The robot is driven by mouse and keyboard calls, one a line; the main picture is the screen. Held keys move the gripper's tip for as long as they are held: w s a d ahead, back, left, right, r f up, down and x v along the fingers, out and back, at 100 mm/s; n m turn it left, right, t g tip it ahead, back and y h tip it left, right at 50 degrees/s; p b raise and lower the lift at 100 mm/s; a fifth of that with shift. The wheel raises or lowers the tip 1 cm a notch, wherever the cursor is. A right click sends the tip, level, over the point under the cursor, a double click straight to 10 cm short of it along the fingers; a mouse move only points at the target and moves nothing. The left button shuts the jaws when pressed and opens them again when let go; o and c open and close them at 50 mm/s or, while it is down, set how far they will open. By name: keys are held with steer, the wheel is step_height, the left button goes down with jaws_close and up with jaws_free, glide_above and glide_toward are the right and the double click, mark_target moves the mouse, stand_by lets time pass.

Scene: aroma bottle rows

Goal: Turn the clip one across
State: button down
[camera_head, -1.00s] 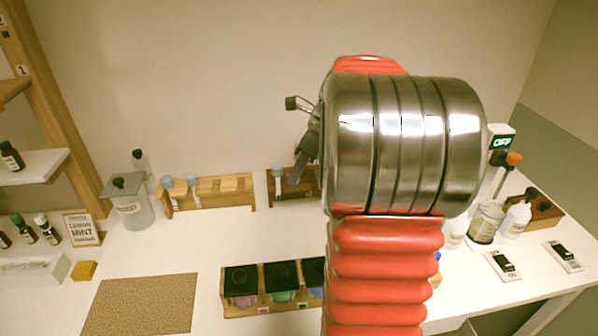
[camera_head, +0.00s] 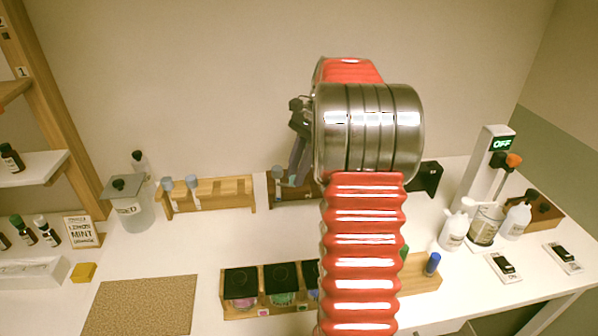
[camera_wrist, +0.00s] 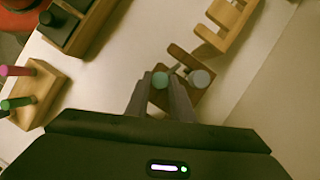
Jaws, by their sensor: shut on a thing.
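My gripper (camera_wrist: 160,100) is closed around a teal round-topped piece (camera_wrist: 160,80) at a small wooden rack (camera_wrist: 190,98). A grey round-topped piece (camera_wrist: 200,78) stands just beside it, outside the fingers. In the head view my gripper (camera_head: 293,180) points down at the back middle rack (camera_head: 262,188), close to a blue-grey top (camera_head: 277,172). My arm hides the right part of that rack. I cannot tell for sure which piece is the clip, and the lower part of the held piece is hidden.
A longer wooden rack (camera_head: 235,193) with two blue-grey tops stands to the left. A jar rack (camera_head: 228,311) is in front, with a cork mat (camera_head: 140,305) to its left. Pump bottles (camera_head: 453,230) stand right. The wall is close behind; the table's middle left is clear.

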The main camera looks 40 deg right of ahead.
steer(key=n, duration=0.1)
steer(key=n+g, duration=0.1)
steer(key=n, duration=0.1)
steer(key=shift+a+f+n, duration=0.1)
steer(key=shift+a+n, duration=0.1)
steer(key=shift+n, duration=0.1)
steer(key=shift+g, duration=0.3)
steer(key=c, duration=1.5)
jaws_free()
steer(key=shift+c, duration=0.2)
steer(key=shift+d, duration=0.1)
steer(key=v, duration=1.2)
